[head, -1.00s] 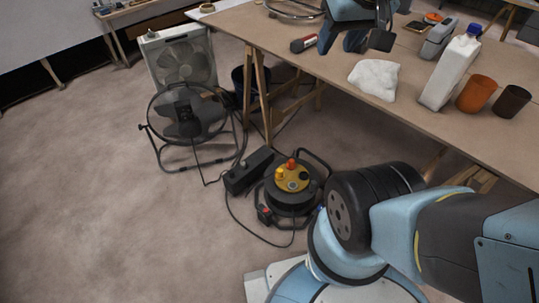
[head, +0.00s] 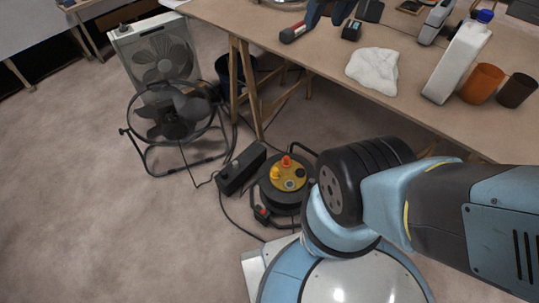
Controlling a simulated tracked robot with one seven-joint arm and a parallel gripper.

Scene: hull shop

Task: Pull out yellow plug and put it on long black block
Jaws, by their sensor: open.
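The yellow plug (head: 275,173) sits upright in the yellow top of the cable reel (head: 296,173) on the floor, beside a red plug (head: 287,161). The long black block (head: 242,168) lies on the floor just left of the reel, and its upper face looks mostly bare.
The workbench (head: 430,115) holds a white cloth (head: 372,70), a white bottle (head: 459,62), an orange cup (head: 482,83) and a dark cup (head: 516,90). Its trestle leg (head: 235,72) stands behind the block. A round fan (head: 172,117) and a box fan (head: 160,55) stand left. Floor is clear at lower left.

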